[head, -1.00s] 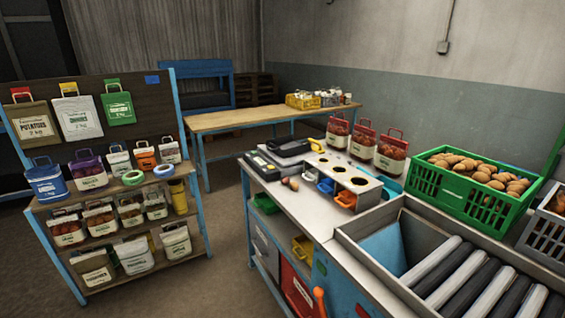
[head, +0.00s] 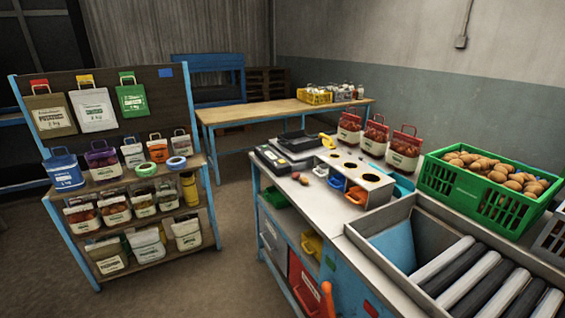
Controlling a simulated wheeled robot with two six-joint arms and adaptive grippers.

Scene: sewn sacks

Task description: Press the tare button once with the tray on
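A dark flat device (head: 272,160) with a pale panel, which looks like the scale, lies at the far left end of the metal workbench (head: 300,196). A black shallow tray (head: 298,141) sits right behind it; I cannot tell whether it rests on the scale. The tare button is too small to make out. Neither of my grippers is in view.
A grey box with round holes (head: 354,176) stands right of the scale. A green crate of potatoes (head: 485,188) and a roller conveyor (head: 465,277) lie to the right. A shelf of sacks (head: 128,190) stands left, with open floor between it and the bench.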

